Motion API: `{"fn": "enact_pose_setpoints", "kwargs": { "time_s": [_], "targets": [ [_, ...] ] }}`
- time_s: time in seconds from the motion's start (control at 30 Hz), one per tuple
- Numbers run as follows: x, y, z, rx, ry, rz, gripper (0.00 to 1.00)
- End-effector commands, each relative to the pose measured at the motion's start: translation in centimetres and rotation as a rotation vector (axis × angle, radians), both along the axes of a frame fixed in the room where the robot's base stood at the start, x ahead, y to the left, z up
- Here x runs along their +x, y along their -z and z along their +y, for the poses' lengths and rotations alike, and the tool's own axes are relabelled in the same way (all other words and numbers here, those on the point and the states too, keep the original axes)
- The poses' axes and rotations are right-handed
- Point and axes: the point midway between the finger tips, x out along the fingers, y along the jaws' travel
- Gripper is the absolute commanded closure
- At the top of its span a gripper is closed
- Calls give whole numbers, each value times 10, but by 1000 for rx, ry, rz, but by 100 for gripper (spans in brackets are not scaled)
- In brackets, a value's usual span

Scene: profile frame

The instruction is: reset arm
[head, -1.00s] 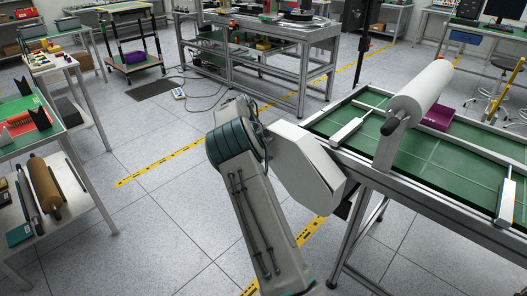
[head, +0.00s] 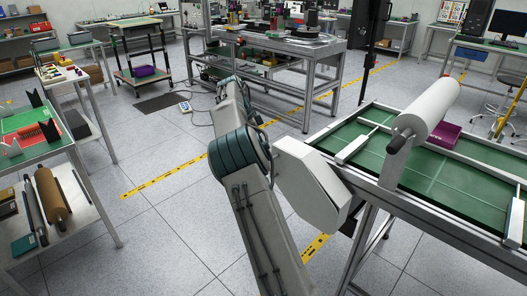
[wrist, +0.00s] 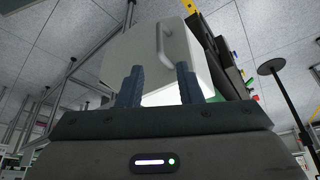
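My arm (head: 250,190) stands in the middle of the head view, bent at a large dark-ringed joint, with a further link reaching away behind it. My gripper does not show clearly in the head view. In the wrist view my gripper (wrist: 159,82) has its two dark fingers apart, with no held object visible between them. A white boxy thing with a handle (wrist: 135,52) fills the view behind the fingers; I cannot tell how far off it is.
A green-topped bench with a white roll (head: 430,108) and a purple bin (head: 443,134) stands close on the right. A shelved table (head: 40,150) stands on the left. A metal workbench (head: 285,50) is at the back. Open tiled floor (head: 155,225) lies left of my arm.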

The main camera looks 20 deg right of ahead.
Motion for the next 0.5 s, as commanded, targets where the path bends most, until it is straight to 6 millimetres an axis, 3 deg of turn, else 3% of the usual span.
{"fn": "enact_pose_setpoints", "kwargs": {
  "time_s": [0.5],
  "targets": [
    [0, -9, 4, 0, -1, 1, 67]
  ]
}}
